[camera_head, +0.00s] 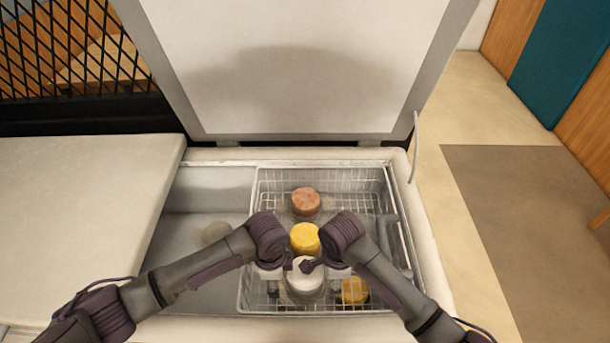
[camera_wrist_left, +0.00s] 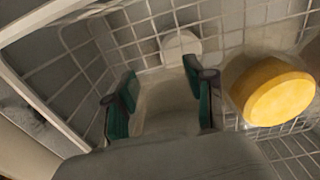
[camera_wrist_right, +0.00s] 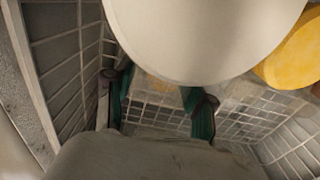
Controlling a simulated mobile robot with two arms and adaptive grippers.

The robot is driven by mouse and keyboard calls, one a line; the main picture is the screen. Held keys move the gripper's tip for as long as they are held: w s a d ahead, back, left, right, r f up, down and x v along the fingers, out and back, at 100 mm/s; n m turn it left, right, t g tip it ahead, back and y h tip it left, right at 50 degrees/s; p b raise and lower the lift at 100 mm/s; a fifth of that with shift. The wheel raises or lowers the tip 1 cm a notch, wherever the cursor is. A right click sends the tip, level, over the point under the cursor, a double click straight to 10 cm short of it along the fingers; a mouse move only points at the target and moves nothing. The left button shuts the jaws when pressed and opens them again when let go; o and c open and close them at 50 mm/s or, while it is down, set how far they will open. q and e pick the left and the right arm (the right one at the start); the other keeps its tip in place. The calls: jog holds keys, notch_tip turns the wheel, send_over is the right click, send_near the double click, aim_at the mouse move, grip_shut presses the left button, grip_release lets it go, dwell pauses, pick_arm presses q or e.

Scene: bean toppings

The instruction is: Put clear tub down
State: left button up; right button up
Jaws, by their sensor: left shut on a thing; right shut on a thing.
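The clear tub (camera_head: 304,283), with a white top, is at the front middle of the wire basket (camera_head: 386,222) in the open chest freezer. My left gripper (camera_head: 283,268) is shut on its left side and my right gripper (camera_head: 325,268) on its right side. In the left wrist view, its see-through body (camera_wrist_left: 165,103) shows between the fingers of my left gripper (camera_wrist_left: 160,85). In the right wrist view, its pale round end (camera_wrist_right: 205,35) looms over the fingers of my right gripper (camera_wrist_right: 158,92). I cannot tell whether its base touches the basket floor.
A yellow tub (camera_head: 305,238) stands close behind the clear tub, with a brown tub (camera_head: 306,201) farther back. Another yellow tub (camera_head: 354,290) is at the front right. The freezer lid (camera_head: 300,80) stands open. The compartment left of the basket is mostly empty.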

pick_arm(q)
jog(key=shift+r, duration=0.1)
pick_arm(e)
jog(key=shift+r, duration=0.1)
